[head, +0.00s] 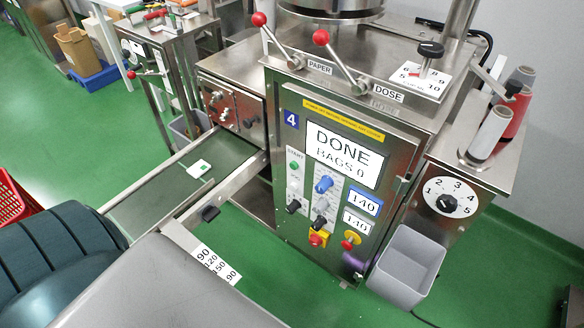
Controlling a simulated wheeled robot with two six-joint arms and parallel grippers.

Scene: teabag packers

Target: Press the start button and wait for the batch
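The packing machine (277,190), marked 4, stands in the middle of the head view. Its display (344,153) reads DONE and BAGS 0. The small green start button (294,165) is on the left of the front panel under the word START. Nothing covers it. A white teabag packet with a green mark (200,168) lies on the conveyor (160,205) left of the machine. Neither of my grippers is in view.
Two red-knobbed levers (321,37), PAPER and DOSE, stick out on top. A red and yellow stop button (316,238) sits low on the panel. A grey bin (406,265) hangs at the right. A red basket (12,200) is at the left edge.

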